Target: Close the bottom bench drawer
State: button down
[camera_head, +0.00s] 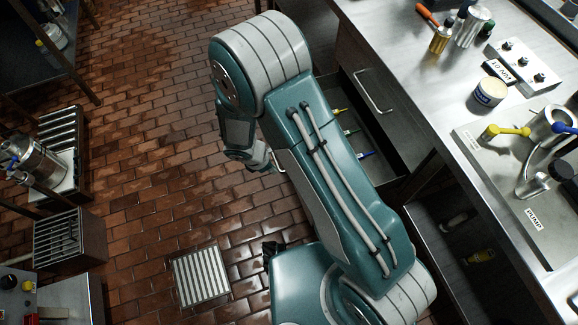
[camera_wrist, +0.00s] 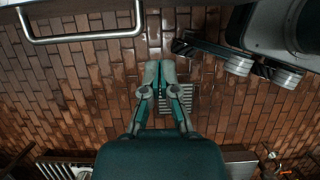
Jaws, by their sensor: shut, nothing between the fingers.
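The bottom bench drawer (camera_head: 385,160) stands pulled out below an upper drawer front (camera_head: 352,70), with several small tools inside. My arm hides much of its front. In the wrist view, a silver bar handle (camera_wrist: 85,39) crosses the upper left; I cannot tell for certain which drawer it belongs to. My gripper (camera_wrist: 162,66) is shut and empty, its fingers together over the tiled floor, to the right of and apart from the handle. In the head view, my wrist hangs left of the open drawer and the fingertips cannot be made out.
The steel bench top (camera_head: 400,50) holds cans, a switch box (camera_head: 522,62) and a sink with yellow and blue levers. An open lower shelf (camera_head: 465,270) holds bottles. A floor grate (camera_head: 201,277) lies in the brick floor, which is mostly clear. Racks stand at the left.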

jog(key=w+d+f, duration=0.1)
jog(key=d+f, duration=0.2)
jog(key=d, duration=0.2)
jog(key=shift+w, duration=0.25)
jog(key=w+d, duration=0.3)
jog(key=d, duration=0.8)
jog(key=w+d, duration=0.3)
jog(key=d, duration=0.9)
jog(key=shift+w, duration=0.3)
jog(key=shift+a, duration=0.1)
